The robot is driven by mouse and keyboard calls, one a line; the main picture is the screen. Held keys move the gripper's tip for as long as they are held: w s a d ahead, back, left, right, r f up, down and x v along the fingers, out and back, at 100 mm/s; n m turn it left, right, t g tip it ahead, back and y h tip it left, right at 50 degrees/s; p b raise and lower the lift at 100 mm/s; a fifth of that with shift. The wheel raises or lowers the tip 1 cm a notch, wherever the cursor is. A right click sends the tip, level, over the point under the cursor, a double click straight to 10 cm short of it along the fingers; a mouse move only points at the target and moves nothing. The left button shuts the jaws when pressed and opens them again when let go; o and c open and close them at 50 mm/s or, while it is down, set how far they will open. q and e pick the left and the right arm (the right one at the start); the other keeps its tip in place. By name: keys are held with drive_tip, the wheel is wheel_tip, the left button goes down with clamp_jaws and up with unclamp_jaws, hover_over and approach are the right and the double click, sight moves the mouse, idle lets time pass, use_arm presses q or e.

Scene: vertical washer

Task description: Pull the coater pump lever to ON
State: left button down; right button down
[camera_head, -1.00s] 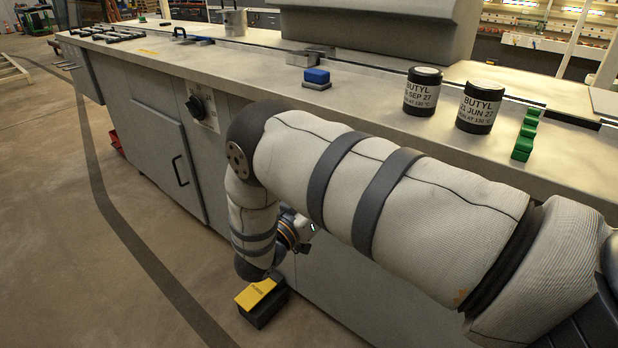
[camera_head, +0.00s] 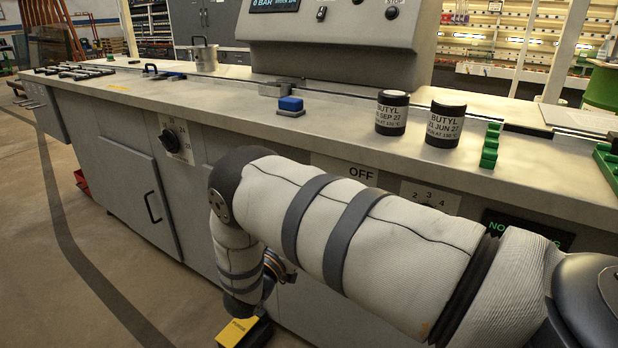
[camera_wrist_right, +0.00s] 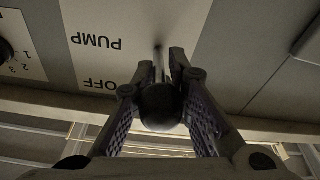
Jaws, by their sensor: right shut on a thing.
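The coater pump lever shows in the right wrist view as a thin metal rod with a dark round knob (camera_wrist_right: 160,108). My right gripper (camera_wrist_right: 156,84) is shut on this lever, one finger on each side. Beside it a white pump label (camera_wrist_right: 97,42), upside down in this view, reads PUMP and OFF. In the head view an OFF label (camera_head: 360,172) shows on the cabinet front just above my right arm. My arm hides the lever and the right gripper there. My left gripper is in neither current view.
A long grey bench (camera_head: 225,105) runs across the head view. Two BUTYL cans (camera_head: 392,113) (camera_head: 445,124), a blue block (camera_head: 291,104) and green blocks (camera_head: 490,146) stand on it. A black dial (camera_head: 169,139) is on the front. Open floor lies left.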

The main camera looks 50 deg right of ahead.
drive_tip(key=shift+s+a+f, duration=0.15)
drive_tip(key=shift+f, duration=0.35)
drive_tip(key=shift+s+a+f, duration=0.1)
drive_tip(key=shift+f, duration=0.4)
drive_tip(key=c, duration=1.7)
unclamp_jaws()
drive_tip(key=shift+w+d+f+y, duration=0.1)
drive_tip(key=shift+y, duration=0.2)
drive_tip(key=shift+w+r, duration=0.1)
drive_tip(key=shift+r, duration=0.25)
drive_tip(key=a, duration=0.4)
drive_tip(key=s+a+f, duration=0.1)
drive_tip(key=a, duration=0.7)
drive_tip(key=shift+s+f, duration=0.15)
drive_tip(key=shift+f, duration=0.25)
